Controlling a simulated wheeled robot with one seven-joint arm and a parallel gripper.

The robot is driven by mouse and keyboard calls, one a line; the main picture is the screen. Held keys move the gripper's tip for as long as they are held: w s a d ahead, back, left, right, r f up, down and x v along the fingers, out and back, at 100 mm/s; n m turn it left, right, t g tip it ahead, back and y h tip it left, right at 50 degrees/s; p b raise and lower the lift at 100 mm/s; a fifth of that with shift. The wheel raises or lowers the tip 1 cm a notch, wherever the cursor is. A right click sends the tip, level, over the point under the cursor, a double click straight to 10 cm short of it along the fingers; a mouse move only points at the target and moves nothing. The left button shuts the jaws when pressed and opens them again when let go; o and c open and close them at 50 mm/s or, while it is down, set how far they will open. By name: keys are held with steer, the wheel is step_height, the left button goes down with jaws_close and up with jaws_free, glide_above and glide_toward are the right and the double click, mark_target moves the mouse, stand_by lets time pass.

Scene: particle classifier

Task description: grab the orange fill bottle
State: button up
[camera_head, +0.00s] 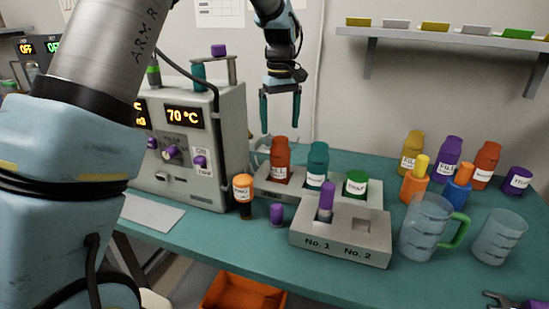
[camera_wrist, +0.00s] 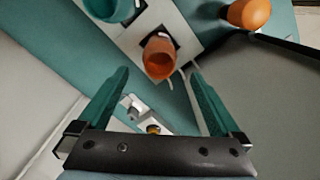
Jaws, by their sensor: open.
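An orange-red fill bottle (camera_head: 281,158) stands upright in the back grey rack (camera_head: 266,187), at its left end. From above in the wrist view, the same bottle's open mouth (camera_wrist: 160,50) shows between and just beyond my fingertips. My gripper (camera_head: 280,118) is open, with teal fingers pointing down, above the bottle and apart from it. The wrist view shows the gripper (camera_wrist: 159,74) with nothing between its fingers. A second orange-red bottle (camera_head: 487,160) stands at the table's right back.
A teal bottle (camera_head: 317,163) and a green-capped jar (camera_head: 355,184) share the rack. An orange-capped brown bottle (camera_head: 243,196) stands left of it, near the 70 °C machine (camera_head: 205,165). The No. 1/No. 2 block (camera_head: 345,238) is in front. Clear jugs (camera_head: 424,228) stand right.

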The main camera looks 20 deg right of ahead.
mark_target(280, 154)
step_height(280, 154, down, 10)
steer(key=p, duration=0.2)
steer(key=shift+f+p, duration=0.15)
steer(key=shift+p, duration=0.25)
jaws_close()
stand_by(0.7)
